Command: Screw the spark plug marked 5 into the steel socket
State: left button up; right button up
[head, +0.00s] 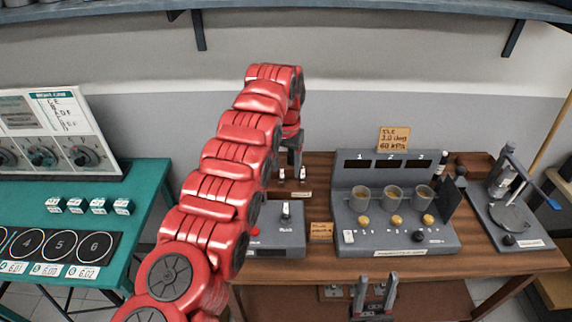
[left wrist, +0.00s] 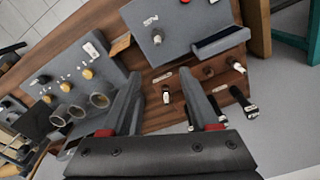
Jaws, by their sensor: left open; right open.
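My left gripper (head: 293,150) is open and empty above a small wooden rack at the back of the brown table. In the left wrist view, its fingers (left wrist: 160,78) stand apart with a white-topped spark plug (left wrist: 166,94) below and between them. Another white-topped plug (left wrist: 237,66) sits farther right in the rack. In the head view, two white plugs (head: 303,174) show just below the gripper. No number 5 is legible on any plug. A grey block (head: 290,242) with an upright metal piece (head: 286,211) stands in front; I cannot tell if this is the steel socket. My right gripper (head: 373,297) is open and empty before the table.
A grey tester (head: 400,236) with several cups and yellow knobs stands right of the block. A press-like stand (head: 507,215) is at the far right. A teal table (head: 150,185) with numbered circles and small labelled blocks is on the left. My left arm hides the middle.

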pick_arm(q)
jog(key=s, duration=0.1)
jog(key=b, duration=1)
send_over(286, 210)
jog(key=f, duration=0.8)
jog(key=shift+w+f, duration=0.35)
jog(key=shift+f, duration=0.05)
notch_tip(286, 210, down, 7)
jog(key=p, duration=0.3)
jog(key=shift+f, duration=0.45)
grip_shut()
